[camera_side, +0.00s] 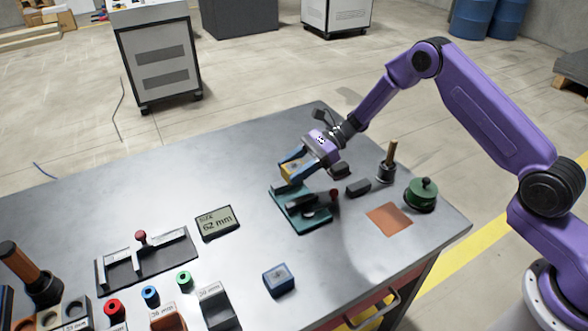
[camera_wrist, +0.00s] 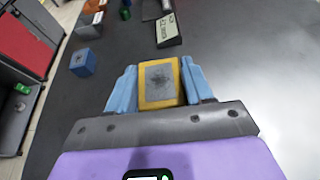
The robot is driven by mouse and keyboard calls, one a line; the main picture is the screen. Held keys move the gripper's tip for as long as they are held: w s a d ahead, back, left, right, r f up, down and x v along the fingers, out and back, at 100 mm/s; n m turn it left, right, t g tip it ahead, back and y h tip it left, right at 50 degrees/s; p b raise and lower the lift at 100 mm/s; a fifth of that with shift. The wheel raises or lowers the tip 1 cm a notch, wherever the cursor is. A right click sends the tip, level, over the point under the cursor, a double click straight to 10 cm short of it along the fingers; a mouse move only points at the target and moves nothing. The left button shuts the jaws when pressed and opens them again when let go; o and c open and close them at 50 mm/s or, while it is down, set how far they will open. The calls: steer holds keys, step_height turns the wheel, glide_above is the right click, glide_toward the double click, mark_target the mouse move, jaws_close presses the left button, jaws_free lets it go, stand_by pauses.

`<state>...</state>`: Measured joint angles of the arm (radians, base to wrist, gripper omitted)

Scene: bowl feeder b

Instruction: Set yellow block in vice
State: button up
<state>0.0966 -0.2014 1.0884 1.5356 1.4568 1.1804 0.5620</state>
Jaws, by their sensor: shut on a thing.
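The yellow block (camera_side: 291,169) is held between the blue fingers of my gripper (camera_side: 297,164). In the wrist view the yellow block (camera_wrist: 160,82), with a grey patch on its face, sits between both fingers (camera_wrist: 161,88), which press on its sides. The vice (camera_side: 300,212) has a green base and dark jaws and stands on the bench. In the side view, the block appears just behind the vice, over its far end. I cannot tell the exact height gap between them. The vice cannot be made out in the wrist view.
A blue block (camera_side: 279,279) lies toward the bench's front edge. A size display reading 62 mm (camera_side: 217,222) lies left of the vice. A dark block (camera_side: 358,187), an orange-brown square (camera_side: 389,219) and a green lidded pot (camera_side: 421,194) are to the right. A black fixture (camera_side: 146,261) is at left.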

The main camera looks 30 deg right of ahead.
glide_above(295, 196)
steer(key=shift+a+f, duration=0.1)
steer(key=shift+f, duration=2.25)
steer(key=o, duration=1.3)
steer(key=v, duration=1.7)
steer(key=shift+d, duration=0.3)
